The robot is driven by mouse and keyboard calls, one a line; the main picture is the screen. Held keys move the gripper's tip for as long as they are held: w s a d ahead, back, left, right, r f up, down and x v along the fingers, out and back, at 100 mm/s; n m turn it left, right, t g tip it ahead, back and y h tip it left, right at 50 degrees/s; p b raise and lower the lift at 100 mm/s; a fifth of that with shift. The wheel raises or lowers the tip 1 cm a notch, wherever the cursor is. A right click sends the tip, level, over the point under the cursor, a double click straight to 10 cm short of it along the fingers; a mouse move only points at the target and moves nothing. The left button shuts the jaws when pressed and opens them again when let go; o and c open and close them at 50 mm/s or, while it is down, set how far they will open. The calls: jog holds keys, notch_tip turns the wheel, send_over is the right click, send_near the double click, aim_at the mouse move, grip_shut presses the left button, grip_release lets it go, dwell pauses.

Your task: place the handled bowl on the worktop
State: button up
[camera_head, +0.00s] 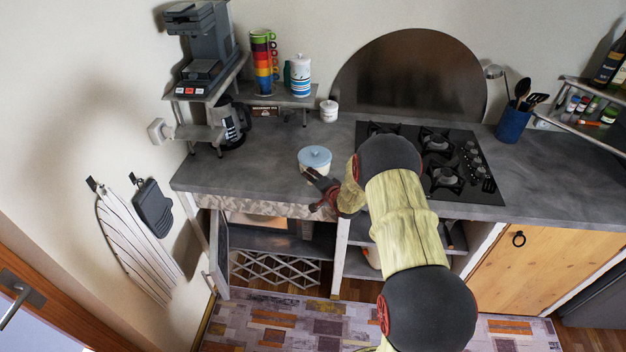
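A small round light-blue bowl-like vessel (315,156), which seems to be the handled bowl, is at the front left part of the grey worktop (255,170). It looks level, with a small knob-like dark spot at its middle; I cannot make out a handle. My gripper (313,178) reaches in from the right, its dark fingers at the near edge of the vessel. The fingers are small and partly merged in view, so I cannot tell whether they grip it, or whether the vessel rests on the worktop or is just above it.
A black gas hob (470,165) lies to the right of my gripper. A white jar (329,111) stands behind the vessel. A shelf at the left holds a coffee machine (205,50), stacked coloured cups (264,65) and a canister (300,75). The worktop left of the vessel is clear.

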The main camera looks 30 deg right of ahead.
jog(key=shift+s+r, duration=0.1)
jog(key=shift+r, duration=0.1)
jog(key=p+v, duration=0.2)
jog(key=v, duration=1)
jog(key=s+a+r+n+g+h, duration=0.1)
jog(key=s+a+r+n+g, duration=0.15)
jog(key=r, duration=0.75)
jog(key=s+a+r+n+g+h, duration=0.1)
jog(key=s+a+r+n, duration=0.25)
jog(key=r, duration=0.65)
jog(key=s+a+r+n+g, duration=0.1)
jog(key=s+a, duration=0.3)
jog(key=s, duration=0.6)
jog(key=s+a+r+n+g+y, duration=0.1)
jog(key=s+a+r+n+g, duration=0.1)
jog(key=s+a, duration=0.3)
jog(key=s+a+r+n+g+y, duration=0.1)
jog(key=s+a+r+n, duration=0.2)
jog(key=s, duration=1.1)
jog(key=a+n, duration=0.1)
jog(key=a, duration=0.1)
jog(key=shift+s+a+r, duration=0.25)
jog(key=shift+s+r, duration=0.1)
jog(key=shift+r, duration=0.05)
